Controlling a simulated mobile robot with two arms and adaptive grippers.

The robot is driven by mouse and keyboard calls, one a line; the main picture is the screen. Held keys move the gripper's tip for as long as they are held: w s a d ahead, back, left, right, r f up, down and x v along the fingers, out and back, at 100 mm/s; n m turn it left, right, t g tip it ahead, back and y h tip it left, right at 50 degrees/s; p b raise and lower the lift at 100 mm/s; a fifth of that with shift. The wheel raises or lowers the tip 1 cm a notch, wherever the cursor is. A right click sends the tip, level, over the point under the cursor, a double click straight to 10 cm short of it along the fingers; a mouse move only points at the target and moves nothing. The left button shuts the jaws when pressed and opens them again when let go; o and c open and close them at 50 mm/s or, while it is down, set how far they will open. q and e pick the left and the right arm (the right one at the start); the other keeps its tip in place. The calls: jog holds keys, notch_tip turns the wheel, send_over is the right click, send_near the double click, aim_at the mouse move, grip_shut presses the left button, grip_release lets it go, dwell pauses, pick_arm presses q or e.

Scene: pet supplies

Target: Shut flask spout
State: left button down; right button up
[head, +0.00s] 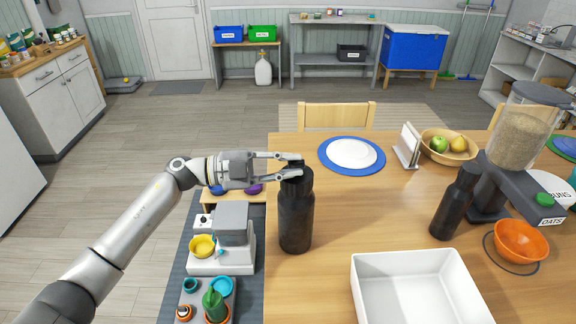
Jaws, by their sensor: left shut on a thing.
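A tall black flask (296,217) stands upright near the left edge of the wooden table. Its dark spout and cap part (295,165) is at the top, partly covered by my fingers. My left gripper (294,164) reaches in from the left and is shut on the spout at the flask's top. The spout's exact angle is too small to make out. A second, similar black flask (455,204) stands farther right on the table, next to the food dispenser. My right gripper is not in view.
A white open bin (362,290) sits at the table's front. A blue-rimmed plate (352,153), a napkin holder (407,146), a fruit bowl (462,154), a grain dispenser (521,130) and an orange bowl (521,240) stand around. The table between the two flasks is clear.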

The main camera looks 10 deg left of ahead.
pick_arm(q)
jog(key=shift+r, duration=0.1)
jog(key=c, duration=1.7)
grip_release()
jog(key=shift+o, duration=0.2)
jog(key=v, duration=1.2)
